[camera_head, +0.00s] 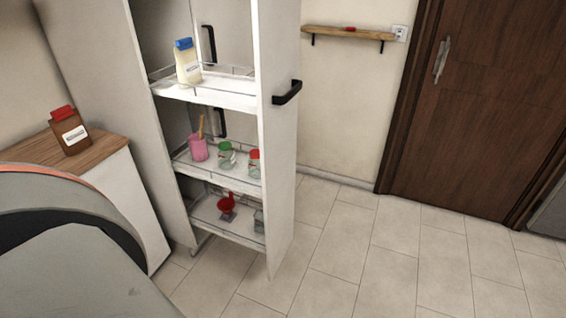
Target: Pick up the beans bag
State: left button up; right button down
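No item is clearly readable as the beans bag. A brown container with a red top and a white label (69,131) stands on the wooden counter at the left. A cream container with a blue cap (187,62) stands on the top visible shelf of the pull-out cabinet (279,190). Their labels are too small to read, and I cannot tell whether either is the beans bag. Neither of my grippers shows in the head view.
The cabinet is pulled out, with a black handle (287,92). Its middle shelf holds a pink cup (198,149) and jars with green (227,157) and red (254,164) lids. A red item (227,204) sits lower. The tiled floor (400,260) at right is clear.

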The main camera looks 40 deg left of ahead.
aim_at(72, 133)
jog(key=u, duration=2.55)
